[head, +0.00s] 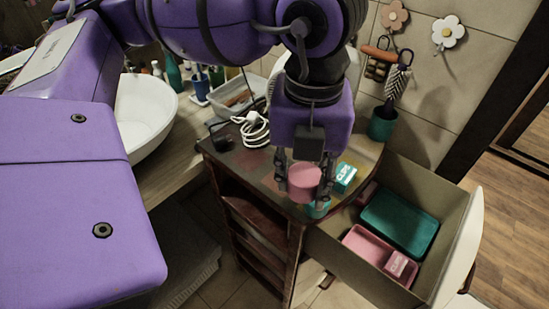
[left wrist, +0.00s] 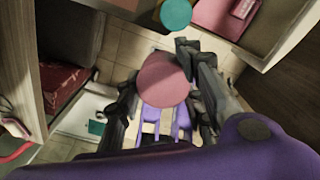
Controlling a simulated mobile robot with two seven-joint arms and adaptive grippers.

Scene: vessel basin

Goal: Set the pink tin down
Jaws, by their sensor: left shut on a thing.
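The pink tin (head: 304,183) is round and held between the fingers of my left gripper (head: 304,172), above the front corner of the dark cabinet top (head: 262,165). In the left wrist view the pink tin (left wrist: 163,80) sits between both fingers of the left gripper (left wrist: 157,75). A teal round tin (head: 317,210) shows just below the pink tin at the cabinet's edge; it also shows in the left wrist view (left wrist: 175,13). I cannot tell whether the two tins touch. My right gripper is not in view.
A teal box marked CLIPS (head: 345,176) stands right of the gripper. A white coiled cable (head: 254,130) lies behind left. The open drawer (head: 345,253) holds a teal tray (head: 400,222), a pink tray (head: 368,246) and a pink box (head: 396,263). A white basin (head: 150,110) is at left.

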